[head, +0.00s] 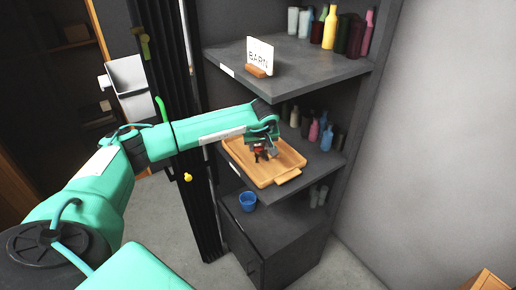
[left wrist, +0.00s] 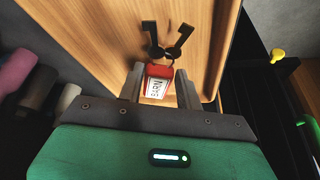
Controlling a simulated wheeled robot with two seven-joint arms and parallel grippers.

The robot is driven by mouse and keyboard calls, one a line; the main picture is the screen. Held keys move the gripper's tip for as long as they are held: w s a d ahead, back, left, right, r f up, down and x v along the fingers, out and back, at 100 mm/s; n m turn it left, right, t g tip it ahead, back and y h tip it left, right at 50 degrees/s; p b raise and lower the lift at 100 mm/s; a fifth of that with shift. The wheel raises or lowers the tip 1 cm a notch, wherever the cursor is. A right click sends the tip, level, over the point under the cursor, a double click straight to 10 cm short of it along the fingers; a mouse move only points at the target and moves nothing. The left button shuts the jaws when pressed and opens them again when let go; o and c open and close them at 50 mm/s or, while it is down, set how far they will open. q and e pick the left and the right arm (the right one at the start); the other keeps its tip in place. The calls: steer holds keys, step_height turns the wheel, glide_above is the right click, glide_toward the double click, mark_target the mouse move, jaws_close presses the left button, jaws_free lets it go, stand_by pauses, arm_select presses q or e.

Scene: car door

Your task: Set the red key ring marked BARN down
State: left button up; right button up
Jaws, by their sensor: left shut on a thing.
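My left gripper (head: 263,139) is over the wooden tray (head: 290,160) on the middle shelf. It is shut on the red key ring (head: 259,149). In the left wrist view the key ring's red tag (left wrist: 158,72), with a white label reading BARN, sits between the fingers of the left gripper (left wrist: 160,80). Its dark keys (left wrist: 180,40) extend beyond the fingertips over the wood. I cannot tell whether the keys touch the tray. A white card reading BARN (head: 260,52) stands in a wooden holder on the upper shelf. My right gripper is out of view.
Coloured bottles (head: 330,28) stand at the back of the upper shelf (head: 300,68), above my left gripper. More bottles (head: 314,130) stand behind the tray. A blue cup (head: 248,201) sits on the lower cabinet top. A dark post (head: 168,60) stands left of the shelves.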

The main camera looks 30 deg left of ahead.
arm_select(q)
steer(key=shift+s+f+p, duration=0.1)
steer(key=shift+f+p, duration=0.2)
steer(key=shift+f, duration=0.45)
steer(key=shift+a+f+p, duration=0.15)
steer(key=shift+f+p, duration=0.1)
steer(key=shift+p, duration=0.15)
steer(key=shift+w+f, duration=0.2)
steer(key=shift+f, duration=0.05)
steer(key=shift+f, duration=0.1)
steer(key=o, duration=0.6)
steer(key=shift+f, duration=0.1)
steer(key=o, duration=0.5)
steer(key=shift+c, duration=0.2)
